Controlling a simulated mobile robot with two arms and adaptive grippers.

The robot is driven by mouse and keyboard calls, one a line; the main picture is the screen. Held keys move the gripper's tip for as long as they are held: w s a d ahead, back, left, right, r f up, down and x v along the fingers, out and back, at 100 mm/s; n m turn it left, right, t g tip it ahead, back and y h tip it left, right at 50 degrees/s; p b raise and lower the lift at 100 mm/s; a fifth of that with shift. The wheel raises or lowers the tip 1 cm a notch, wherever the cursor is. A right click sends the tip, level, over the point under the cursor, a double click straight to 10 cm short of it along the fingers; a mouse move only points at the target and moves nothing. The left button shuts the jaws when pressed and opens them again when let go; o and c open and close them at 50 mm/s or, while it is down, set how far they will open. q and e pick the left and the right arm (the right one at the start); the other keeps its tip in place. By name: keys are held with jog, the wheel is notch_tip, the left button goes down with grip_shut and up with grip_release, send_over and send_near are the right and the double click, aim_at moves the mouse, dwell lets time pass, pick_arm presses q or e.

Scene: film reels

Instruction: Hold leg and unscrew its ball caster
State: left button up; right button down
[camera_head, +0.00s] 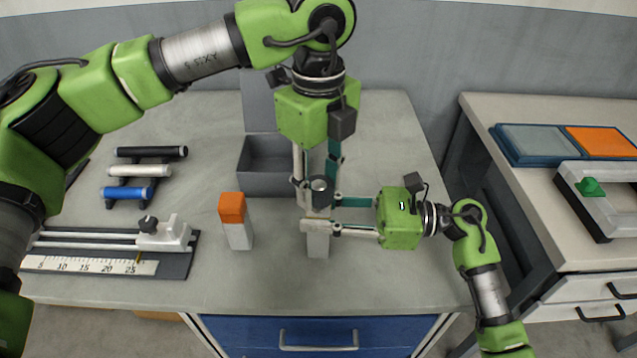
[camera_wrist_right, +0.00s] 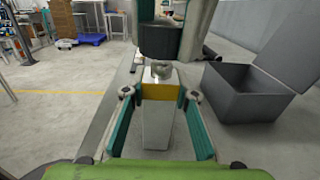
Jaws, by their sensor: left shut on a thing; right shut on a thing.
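The leg (camera_head: 318,245) is an upright pale block near the table's front middle. In the right wrist view the leg (camera_wrist_right: 158,125) has a yellow band at its top. My right gripper (camera_head: 323,212) comes in from the right and is shut on the leg, one finger on each side. A dark round ball caster (camera_head: 320,190) is above the leg; it also shows in the right wrist view (camera_wrist_right: 157,42). A short metal piece (camera_wrist_right: 162,70) shows between caster and leg. My left gripper (camera_head: 317,182) points down from above and is shut on the caster.
An orange-topped white block (camera_head: 232,220) stands just left of the leg. A grey open box (camera_head: 262,165) is behind. A ruler slide (camera_head: 110,250) and a rack of rollers (camera_head: 140,172) are at the left. A side table (camera_head: 520,200) is at the right.

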aim_at(319, 185)
pick_arm(q)
jog(key=shift+r, duration=2)
pick_arm(e)
jog(key=c, duration=1.6)
grip_release()
jog(key=shift+o, duration=0.2)
